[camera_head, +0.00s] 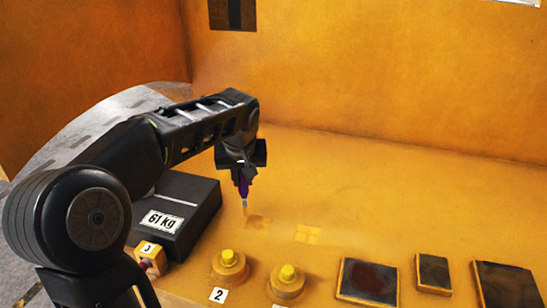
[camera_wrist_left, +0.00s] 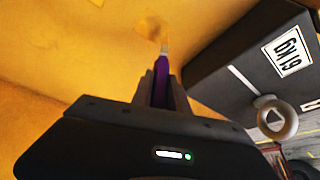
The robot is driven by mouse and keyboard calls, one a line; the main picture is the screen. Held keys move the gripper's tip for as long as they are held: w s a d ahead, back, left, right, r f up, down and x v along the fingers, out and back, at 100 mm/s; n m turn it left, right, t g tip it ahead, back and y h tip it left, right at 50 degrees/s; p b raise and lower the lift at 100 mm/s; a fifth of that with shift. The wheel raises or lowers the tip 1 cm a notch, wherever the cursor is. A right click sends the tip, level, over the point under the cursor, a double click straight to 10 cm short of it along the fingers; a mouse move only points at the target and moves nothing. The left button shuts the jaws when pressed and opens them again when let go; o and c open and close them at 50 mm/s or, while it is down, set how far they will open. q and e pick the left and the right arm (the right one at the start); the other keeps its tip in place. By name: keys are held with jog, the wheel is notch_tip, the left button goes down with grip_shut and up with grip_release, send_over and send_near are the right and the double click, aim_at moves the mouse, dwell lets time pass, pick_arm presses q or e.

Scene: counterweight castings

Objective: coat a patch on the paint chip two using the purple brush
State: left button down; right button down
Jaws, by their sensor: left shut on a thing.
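My left gripper (camera_head: 242,172) is shut on the purple brush (camera_head: 244,188) and holds it upright, bristles down. The brush's pale tip is just above or touching the orange surface, beside a darker brownish patch (camera_head: 260,222); I cannot tell if they touch. In the left wrist view the purple brush (camera_wrist_left: 161,78) sticks out between the fingers, its tip near the dark patch (camera_wrist_left: 152,27). A lighter yellow patch (camera_head: 307,234) with a grid lies to the right. No patch carries a readable number, so I cannot tell which is paint chip two. My right gripper is not in view.
A black block (camera_head: 178,215) marked 61 kg stands left of the brush. In front are two round yellow knobs (camera_head: 229,263) (camera_head: 287,281), a label 2 (camera_head: 218,295) and a small yellow block (camera_head: 149,258) marked 3. Dark plates (camera_head: 368,281) lie at right. The middle-right surface is clear.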

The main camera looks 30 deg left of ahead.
pick_arm(q)
jog(key=shift+a+r+p, duration=0.2)
jog(key=shift+r+p, duration=0.35)
jog(key=shift+r, duration=0.45)
jog(key=shift+d+r+p, duration=0.1)
jog(key=shift+r+p, duration=0.8)
jog(key=shift+r, duration=0.25)
